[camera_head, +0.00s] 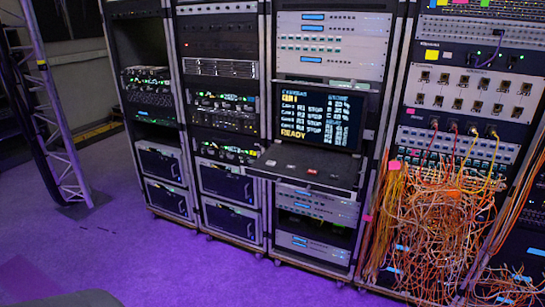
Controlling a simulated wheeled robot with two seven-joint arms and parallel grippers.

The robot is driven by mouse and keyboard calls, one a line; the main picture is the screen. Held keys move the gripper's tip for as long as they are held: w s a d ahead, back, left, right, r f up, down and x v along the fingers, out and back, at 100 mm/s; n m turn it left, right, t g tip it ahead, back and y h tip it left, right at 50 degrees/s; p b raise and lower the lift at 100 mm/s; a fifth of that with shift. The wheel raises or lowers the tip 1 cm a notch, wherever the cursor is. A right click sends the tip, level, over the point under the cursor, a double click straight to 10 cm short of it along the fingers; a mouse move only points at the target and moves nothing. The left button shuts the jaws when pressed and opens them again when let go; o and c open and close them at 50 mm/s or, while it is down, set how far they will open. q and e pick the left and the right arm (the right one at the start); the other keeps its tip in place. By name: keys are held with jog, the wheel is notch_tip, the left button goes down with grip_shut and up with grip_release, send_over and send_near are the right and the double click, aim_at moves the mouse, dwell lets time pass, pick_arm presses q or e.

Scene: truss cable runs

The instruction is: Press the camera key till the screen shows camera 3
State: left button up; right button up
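The screen (318,117) is lit in the third rack from the left, with yellow and white text on black. A large yellow line near its top seems to end in 1, but its word is blurred. Below it are several camera rows that seem to read STOP, and READY at the bottom. A dark pull-out shelf (325,184) sits under the screen. Several small keys (312,171), some reddish and some pale, lie in a row on it. Their labels are too small to read, so I cannot tell which is the camera key. Neither gripper is in view.
Tangled orange cables (435,225) spill from the patch rack at right. A metal truss (58,110) stands at left, its foot on the purple-lit floor (130,255). The floor before the racks looks clear. A dark rounded shape (70,299) shows at the bottom left edge.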

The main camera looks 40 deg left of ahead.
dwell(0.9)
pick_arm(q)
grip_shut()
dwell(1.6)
